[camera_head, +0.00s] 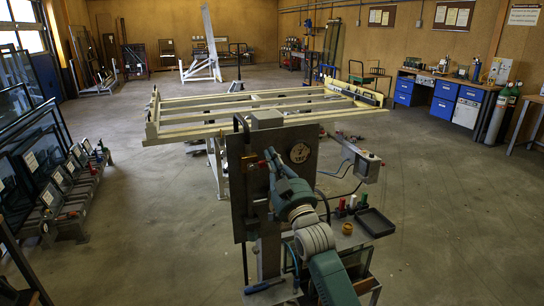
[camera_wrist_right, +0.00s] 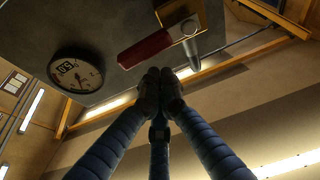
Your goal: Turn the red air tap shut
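The red air tap handle (camera_wrist_right: 145,48) is a red lever on a metal pivot on the grey panel (camera_head: 240,190). In the head view a small red part of it (camera_head: 261,164) shows left of my gripper. In the right wrist view the handle slants a little off horizontal, just beyond my fingertips. My right gripper (camera_wrist_right: 161,84) has its blue fingers brought together at the tips, with nothing seen between them. In the head view the right gripper (camera_head: 272,160) is in front of the panel. Whether it touches the handle is unclear. My left gripper is not in view.
A round pressure gauge (camera_head: 299,152) sits on the panel right of my gripper; it also shows in the right wrist view (camera_wrist_right: 75,72). A black tray (camera_head: 375,222) and small bottles stand lower right. The cream tilting frame (camera_head: 230,102) is behind the panel.

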